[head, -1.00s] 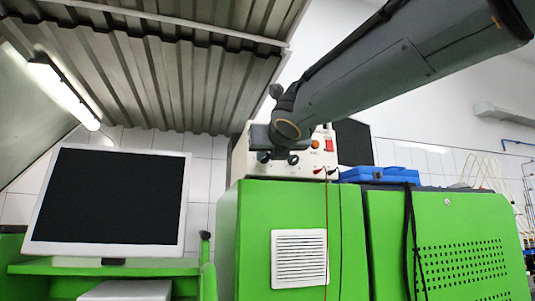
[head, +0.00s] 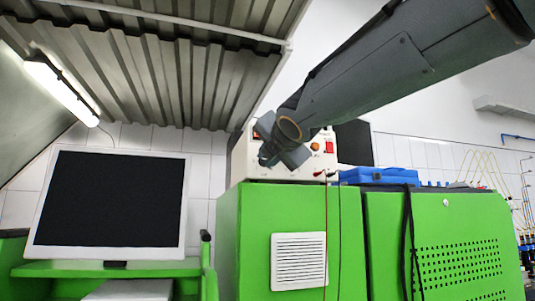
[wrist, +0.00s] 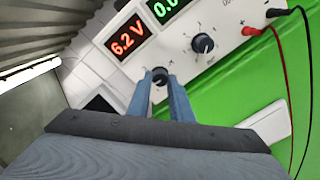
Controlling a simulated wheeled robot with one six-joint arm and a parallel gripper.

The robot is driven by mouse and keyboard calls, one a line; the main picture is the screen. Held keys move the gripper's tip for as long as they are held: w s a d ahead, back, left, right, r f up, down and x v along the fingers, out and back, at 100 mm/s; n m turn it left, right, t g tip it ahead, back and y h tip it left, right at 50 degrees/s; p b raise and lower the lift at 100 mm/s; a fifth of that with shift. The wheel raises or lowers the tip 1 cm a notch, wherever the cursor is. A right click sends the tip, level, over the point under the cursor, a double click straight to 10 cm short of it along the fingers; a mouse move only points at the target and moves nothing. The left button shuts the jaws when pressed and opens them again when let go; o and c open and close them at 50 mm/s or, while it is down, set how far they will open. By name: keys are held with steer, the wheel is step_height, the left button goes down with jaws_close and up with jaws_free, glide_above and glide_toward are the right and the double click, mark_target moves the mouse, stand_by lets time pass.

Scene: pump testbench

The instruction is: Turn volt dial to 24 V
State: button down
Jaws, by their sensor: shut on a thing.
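The power supply (head: 240,160) is a pale box on top of the green cabinet, partly covered by my arm in the head view. In the wrist view its panel (wrist: 222,22) shows a red display (wrist: 128,37) reading 6.2 V and a green display (wrist: 163,8), cut off by the frame edge. The volt dial (wrist: 160,74) is a dark round knob below the red display. My gripper (wrist: 159,82) is shut on it, with one blue finger on each side. A second dark knob (wrist: 203,43) sits to the right, apart from the fingers.
Red and black leads (wrist: 275,28) plug into the panel and hang down the front of the green cabinet (head: 345,240). A blue case (head: 377,175) lies right of the supply. A monitor (head: 110,200) stands at left.

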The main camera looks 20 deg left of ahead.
steer(key=shift+w+d+f+m+y+p, duration=0.1)
steer(key=shift+m+y+p, duration=0.25)
steer(key=shift+m+p, duration=3.1)
steer(key=shift+s+m+y+p, duration=0.15)
steer(key=shift+m+y, duration=0.25)
steer(key=shift+m, duration=6.3)
steer(key=shift+w+d+f+m+y+p, duration=0.25)
steer(key=shift+m+p, duration=1.6)
steer(key=shift+m, duration=3.2)
steer(key=shift+s+a+r, duration=0.1)
steer(key=shift+a+r, duration=0.05)
steer(key=shift+r, duration=0.05)
steer(key=c, duration=1.6)
jaws_free()
